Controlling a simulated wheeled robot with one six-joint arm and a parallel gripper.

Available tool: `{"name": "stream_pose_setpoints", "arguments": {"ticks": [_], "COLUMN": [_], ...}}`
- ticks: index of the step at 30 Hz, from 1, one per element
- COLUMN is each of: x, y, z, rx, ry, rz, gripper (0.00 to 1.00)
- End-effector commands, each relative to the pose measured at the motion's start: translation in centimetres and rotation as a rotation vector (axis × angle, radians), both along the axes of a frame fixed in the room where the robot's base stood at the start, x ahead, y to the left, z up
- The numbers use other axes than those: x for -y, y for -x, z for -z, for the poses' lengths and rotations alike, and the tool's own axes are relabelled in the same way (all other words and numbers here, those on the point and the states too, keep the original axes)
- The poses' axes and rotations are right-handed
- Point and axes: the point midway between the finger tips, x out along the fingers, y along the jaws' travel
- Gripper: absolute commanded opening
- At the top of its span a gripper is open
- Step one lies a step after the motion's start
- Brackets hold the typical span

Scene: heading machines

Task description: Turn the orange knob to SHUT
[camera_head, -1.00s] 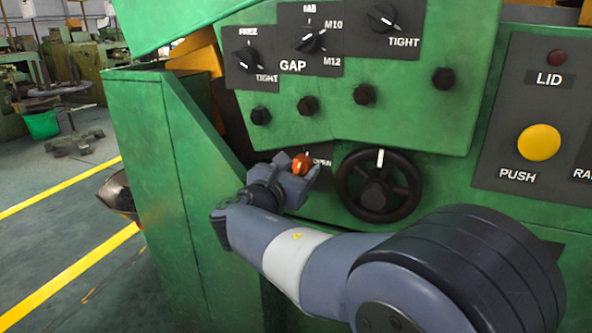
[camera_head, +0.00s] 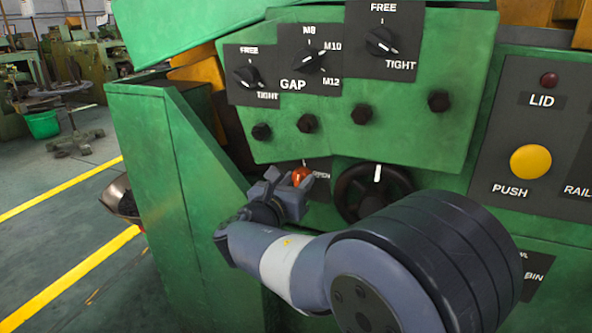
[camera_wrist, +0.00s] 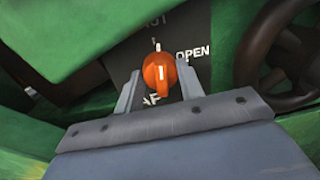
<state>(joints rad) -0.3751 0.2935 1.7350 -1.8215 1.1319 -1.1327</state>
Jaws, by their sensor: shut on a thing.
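The orange knob (camera_head: 300,176) sits on a dark plate low on the green machine, left of the handwheel. It also shows in the wrist view (camera_wrist: 159,75), with a short white line on its face, roughly upright in the picture. OPEN is written to its right, partly legible letters ending in "UT" above, and others, partly covered, below. A white tick stands just above the knob. My gripper (camera_wrist: 160,88) is shut on the knob, one finger at its left and one at its right. In the head view my gripper (camera_head: 291,184) hides part of the plate.
A black handwheel (camera_head: 372,192) is close to the right of the knob, partly behind my arm. Several dark bolts and dials marked GAP, FREE and TIGHT are above. A yellow PUSH button (camera_head: 531,162) is at the right. Floor is open at the left.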

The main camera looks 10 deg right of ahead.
Motion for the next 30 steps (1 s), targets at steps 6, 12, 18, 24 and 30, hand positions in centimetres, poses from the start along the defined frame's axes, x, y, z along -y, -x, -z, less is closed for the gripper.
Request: {"name": "stream_pose_setpoints", "arguments": {"ticks": [6, 12, 18, 24, 30], "x": [0.00, 0.00, 0.01, 0.01, 0.00], "y": [0.00, 0.02, 0.02, 0.02, 0.01], "z": [-0.27, 0.04, 0.06, 0.06, 0.04], "rx": [-0.063, -0.076, -0.075, -0.074, -0.074], "ry": [0.085, 0.104, 0.104, 0.103, 0.103], "rz": [0.000, 0.000, 0.000, 0.000, 0.000], "gripper": [0.13, 0.13, 0.13, 0.51, 0.58]}}
